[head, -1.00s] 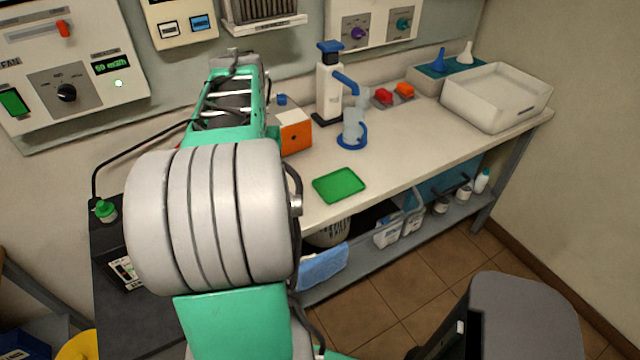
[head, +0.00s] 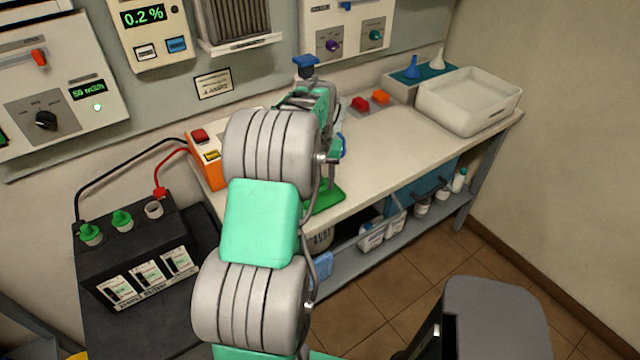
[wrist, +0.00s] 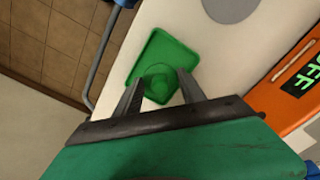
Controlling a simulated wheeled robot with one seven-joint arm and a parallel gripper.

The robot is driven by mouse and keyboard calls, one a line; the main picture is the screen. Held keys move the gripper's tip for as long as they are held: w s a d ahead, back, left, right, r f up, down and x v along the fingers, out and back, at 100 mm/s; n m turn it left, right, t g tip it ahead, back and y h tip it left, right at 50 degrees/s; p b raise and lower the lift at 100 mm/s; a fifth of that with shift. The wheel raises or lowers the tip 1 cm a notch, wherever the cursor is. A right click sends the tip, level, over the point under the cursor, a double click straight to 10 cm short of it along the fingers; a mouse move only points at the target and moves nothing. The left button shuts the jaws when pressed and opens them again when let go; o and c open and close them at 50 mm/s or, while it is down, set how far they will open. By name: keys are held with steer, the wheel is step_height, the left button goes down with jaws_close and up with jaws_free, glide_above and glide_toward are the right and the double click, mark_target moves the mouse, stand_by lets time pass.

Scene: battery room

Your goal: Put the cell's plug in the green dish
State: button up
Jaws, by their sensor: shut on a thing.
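The battery (head: 135,255) stands at the left in the head view. Green plugs sit on two of its ports, and its right port (head: 153,209) is uncapped. The green dish (head: 328,196) lies on the bench, partly hidden behind my arm. The wrist view shows the dish (wrist: 152,50) just beyond my fingertips. My gripper (wrist: 161,78) is shut on a round green plug (wrist: 160,90), which appears over the dish. The plug's green blends with the dish, so the gap below it is hard to judge.
An orange box (head: 206,160) with a red button stands left of the dish, its display (wrist: 312,75) near my gripper in the wrist view. A white tray (head: 468,100) sits at the bench's right end. The bench between dish and tray is clear.

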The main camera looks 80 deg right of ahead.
mark_target(320, 188)
steer(key=f, duration=0.1)
steer(key=f+p, duration=0.1)
steer(key=f, duration=0.1)
steer(key=shift+d+f, duration=0.15)
steer(key=shift+d, duration=0.15)
steer(key=shift+f, duration=0.45)
steer(key=o, duration=1.3)
